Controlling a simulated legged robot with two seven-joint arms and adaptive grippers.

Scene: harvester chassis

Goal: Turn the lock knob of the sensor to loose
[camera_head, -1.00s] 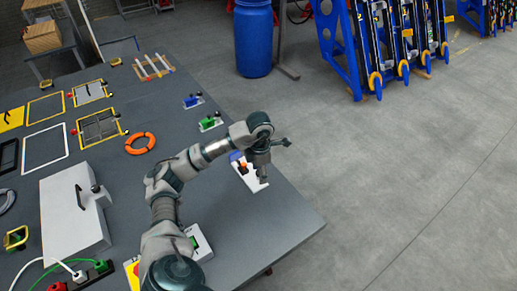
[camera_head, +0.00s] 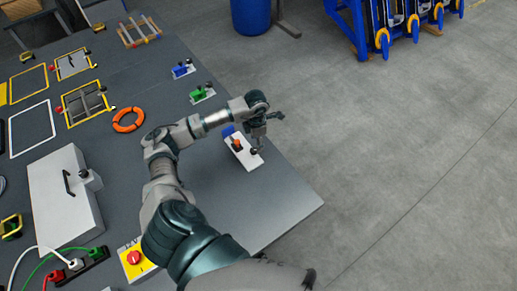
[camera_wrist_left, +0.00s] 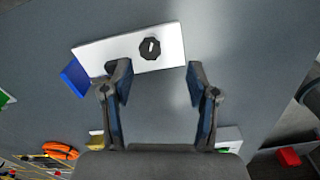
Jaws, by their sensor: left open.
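The sensor is a white plate (camera_head: 243,158) on the right part of the grey table, with a blue block (camera_head: 228,130) at its far end and an orange part (camera_head: 238,143) on top. A black lock knob with a white mark shows on the plate in the left wrist view (camera_wrist_left: 150,48). My left gripper (camera_wrist_left: 159,72) is open and empty, pointing down over the plate. The knob lies just beyond the gap between its fingertips, apart from both. The left finger hides part of the plate. My right gripper is out of view.
Green (camera_head: 202,92) and blue (camera_head: 182,69) connector plates stand farther back. An orange ring (camera_head: 128,119), a white box (camera_head: 62,205) and a red button on yellow (camera_head: 135,259) are to the left. The table's right edge is close to the sensor; its front right corner is bare.

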